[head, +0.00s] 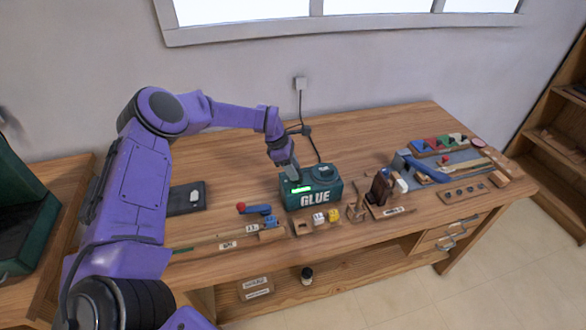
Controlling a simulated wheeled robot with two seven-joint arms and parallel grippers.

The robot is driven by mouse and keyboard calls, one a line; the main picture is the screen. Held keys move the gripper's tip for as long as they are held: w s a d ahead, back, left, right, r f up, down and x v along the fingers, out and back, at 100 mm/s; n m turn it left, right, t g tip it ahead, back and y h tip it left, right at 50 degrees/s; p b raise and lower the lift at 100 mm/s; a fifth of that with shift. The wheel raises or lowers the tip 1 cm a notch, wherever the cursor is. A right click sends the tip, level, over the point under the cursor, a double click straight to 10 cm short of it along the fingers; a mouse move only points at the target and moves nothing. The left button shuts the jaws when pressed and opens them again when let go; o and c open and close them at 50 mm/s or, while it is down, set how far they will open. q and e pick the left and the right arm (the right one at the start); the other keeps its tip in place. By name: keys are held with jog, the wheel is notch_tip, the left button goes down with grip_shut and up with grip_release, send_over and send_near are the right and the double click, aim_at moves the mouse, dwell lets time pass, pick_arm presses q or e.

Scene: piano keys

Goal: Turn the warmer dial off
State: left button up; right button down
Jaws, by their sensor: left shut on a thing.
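The glue warmer (313,190) is a dark green box labelled GLUE with a lit green display, standing on the workbench. My left gripper (291,176) reaches down to the top left of the warmer, just behind the lit display. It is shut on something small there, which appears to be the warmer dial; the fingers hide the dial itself. A round dark lid shows on the right of the warmer's top. My right gripper is not in view.
A cord runs from the warmer to a wall socket (300,84). A blue tool with a red knob (241,207) lies left of the warmer. Small blocks (319,219) stand in front. A blue-grey tray (455,165) is at the right. The bench behind the warmer is mostly clear.

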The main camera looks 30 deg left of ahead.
pick_arm(q)
jog(key=shift+s+d+f, duration=0.1)
jog(key=shift+d+f, duration=0.1)
jog(key=shift+f+n+b, duration=0.2)
jog(key=shift+n+b, duration=0.5)
jog(key=shift+b, duration=0.35)
jog(key=n+b, duration=0.1)
jog(key=n+t+y+b, duration=0.1)
jog(key=n+b, duration=0.1)
jog(key=shift+s+d, duration=0.15)
jog(key=shift+s, duration=0.05)
jog(key=n+t+y+b, duration=0.1)
jog(key=n+b, duration=0.2)
jog(key=shift+d, duration=0.1)
jog(key=n+y+b, duration=0.1)
jog(key=n, duration=0.1)
jog(key=n+b, duration=0.2)
jog(key=n+y+b, duration=0.1)
jog(key=n+b, duration=0.1)
jog(key=shift+d+y, duration=0.25)
jog(key=shift+y, duration=0.05)
jog(key=shift+d+r+n+y+b, duration=0.1)
jog(key=shift+n+y+b, duration=0.6)
jog(key=shift+n+b, duration=1.15)
jog(key=shift+n, duration=0.35)
